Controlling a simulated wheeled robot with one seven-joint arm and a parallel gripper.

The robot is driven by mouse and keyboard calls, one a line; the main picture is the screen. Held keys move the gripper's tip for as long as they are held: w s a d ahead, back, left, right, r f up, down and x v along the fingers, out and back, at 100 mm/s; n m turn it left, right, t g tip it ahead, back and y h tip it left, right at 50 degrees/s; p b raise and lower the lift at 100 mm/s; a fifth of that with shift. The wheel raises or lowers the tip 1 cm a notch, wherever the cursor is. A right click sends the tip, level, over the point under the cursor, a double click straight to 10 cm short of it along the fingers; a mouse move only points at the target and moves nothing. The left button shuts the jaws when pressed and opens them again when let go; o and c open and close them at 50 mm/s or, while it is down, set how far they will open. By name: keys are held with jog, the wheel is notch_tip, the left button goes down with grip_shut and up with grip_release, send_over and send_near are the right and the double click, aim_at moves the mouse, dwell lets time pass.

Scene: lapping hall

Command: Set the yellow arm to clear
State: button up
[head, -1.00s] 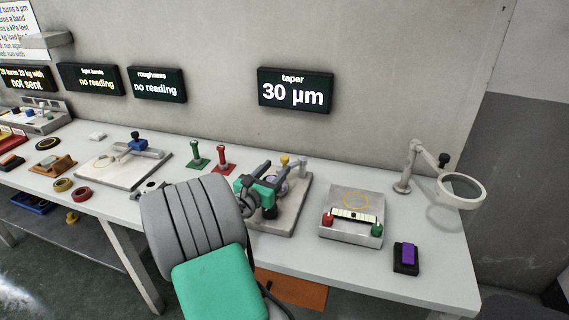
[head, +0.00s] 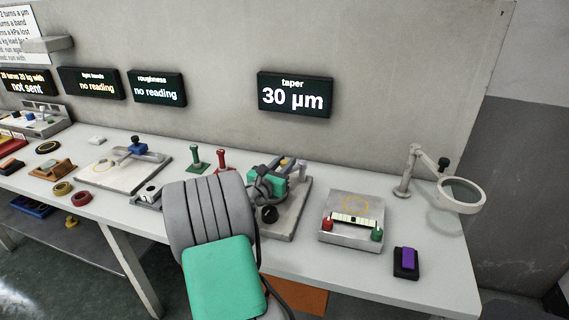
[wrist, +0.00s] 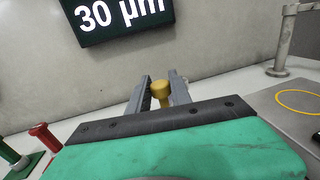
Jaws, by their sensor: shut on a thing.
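The yellow arm's knob (wrist: 161,91) stands between the two fingers of my gripper (wrist: 158,88) in the wrist view, and the fingers are shut on it. In the head view my gripper (head: 282,168) is over the grey-white plate (head: 300,205) of that station, and a little of the yellow knob (head: 284,161) shows beside the fingers. The rest of the yellow arm is mostly hidden behind my gripper. I cannot tell from these views whether it stands at clear.
A display (head: 294,94) on the wall reads taper 30 µm. A grey gauge block (head: 350,220) with red and green knobs, a purple button (head: 407,260) and a magnifier (head: 462,192) stand to the right. Red (head: 221,160) and green (head: 195,158) posts stand to the left.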

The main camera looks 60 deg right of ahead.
grip_shut()
dwell(0.8)
